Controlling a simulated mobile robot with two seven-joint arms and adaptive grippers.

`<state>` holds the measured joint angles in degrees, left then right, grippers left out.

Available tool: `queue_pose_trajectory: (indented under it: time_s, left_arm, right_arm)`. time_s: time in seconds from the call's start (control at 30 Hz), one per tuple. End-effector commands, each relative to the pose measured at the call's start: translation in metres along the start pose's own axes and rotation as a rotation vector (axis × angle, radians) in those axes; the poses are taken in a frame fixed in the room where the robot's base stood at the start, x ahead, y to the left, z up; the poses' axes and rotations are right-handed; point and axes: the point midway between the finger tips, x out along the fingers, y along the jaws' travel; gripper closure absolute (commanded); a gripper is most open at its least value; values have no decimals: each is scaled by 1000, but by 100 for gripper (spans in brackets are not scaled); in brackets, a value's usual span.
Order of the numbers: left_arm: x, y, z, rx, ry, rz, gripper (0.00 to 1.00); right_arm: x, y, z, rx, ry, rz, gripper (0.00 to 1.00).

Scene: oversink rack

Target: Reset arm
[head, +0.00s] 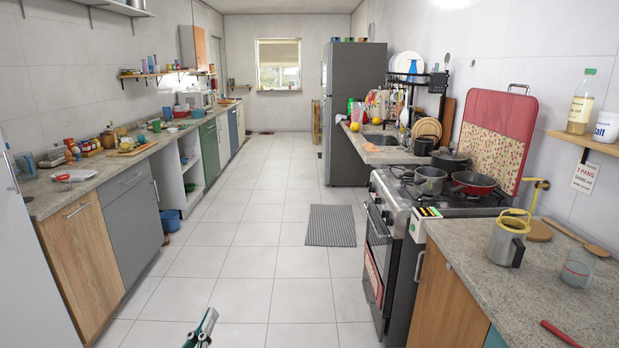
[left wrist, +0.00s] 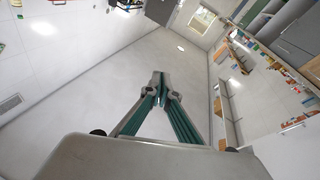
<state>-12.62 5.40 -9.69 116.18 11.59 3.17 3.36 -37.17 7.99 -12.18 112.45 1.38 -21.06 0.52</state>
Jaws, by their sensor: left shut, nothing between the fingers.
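My left gripper (head: 207,322) shows at the bottom edge of the head view, low over the white tiled floor. It also shows in the left wrist view (left wrist: 159,78), where its two green-and-grey fingers meet at the tips. It is shut and empty, and touches nothing that I can see. Most of the left arm is out of the head view. My right gripper is in neither view.
A tiled aisle (head: 235,270) runs clear between two counters, with a grey mat (head: 331,225) on it. A long counter (head: 45,199) with many items is on the left. A stove (head: 385,230) with pots and a stone counter (head: 520,275) are on the right. A fridge (head: 350,110) stands farther back.

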Motion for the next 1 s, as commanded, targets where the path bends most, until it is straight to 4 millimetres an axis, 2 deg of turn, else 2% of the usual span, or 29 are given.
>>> queue_pose_trajectory:
  time_s: [0.03, 0.1, 0.17, 0.2, 0.3, 0.4, 0.5, 0.63, 0.77, 1.0]
  left_arm:
    - [-20, -2, 34, 35, -90, -9, 100]
    - [-47, -5, 74, 83, -202, -17, 100]
    - [-73, -7, 106, 123, -298, -22, 100]
    - [-92, -8, 127, 150, -361, -23, 100]
    - [-142, -11, 173, 216, -516, -21, 100]
    - [-192, -13, 209, 273, -653, -13, 100]
    - [-232, -14, 233, 315, -757, -3, 100]
    - [-265, -15, 250, 350, -840, 6, 100]
    - [-276, -16, 255, 361, -867, 10, 100]
    - [-276, -16, 255, 361, -866, 10, 100]
  right_arm:
    - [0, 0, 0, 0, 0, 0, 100]
    - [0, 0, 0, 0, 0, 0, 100]
    - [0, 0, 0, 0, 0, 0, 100]
    - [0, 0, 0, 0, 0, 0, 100]
    - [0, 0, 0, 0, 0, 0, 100]
    - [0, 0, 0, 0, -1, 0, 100]
    - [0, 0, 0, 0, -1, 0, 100]
    - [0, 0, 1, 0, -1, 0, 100]
    - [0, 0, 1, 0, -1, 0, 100]
    - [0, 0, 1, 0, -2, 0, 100]
